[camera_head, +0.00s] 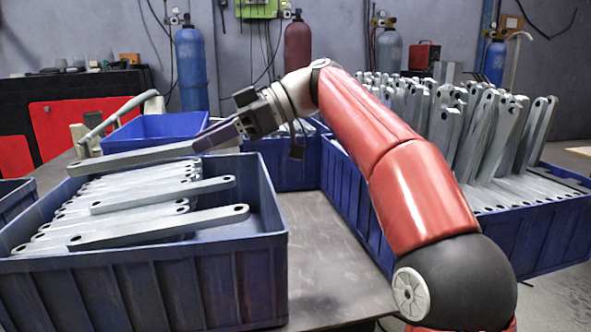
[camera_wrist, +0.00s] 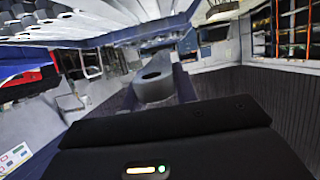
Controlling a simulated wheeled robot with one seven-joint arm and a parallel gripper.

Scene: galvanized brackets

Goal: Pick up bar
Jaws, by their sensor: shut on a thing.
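My gripper (camera_head: 212,138) is shut on a grey metal bar (camera_head: 135,160) near the bar's right end. The bar points left, slightly tilted, above the back part of the blue crate (camera_head: 150,292) at the left. In the wrist view the held bar (camera_wrist: 153,88) shows a rounded end with a hole beyond the dark gripper body (camera_wrist: 170,140).
A large blue crate (camera_head: 545,235) at the right holds many bars, several standing upright. Smaller blue crates stand behind, one (camera_head: 150,128) at the back left and one (camera_head: 280,170) in the middle. The grey table (camera_head: 335,265) is bare between the left and right crates.

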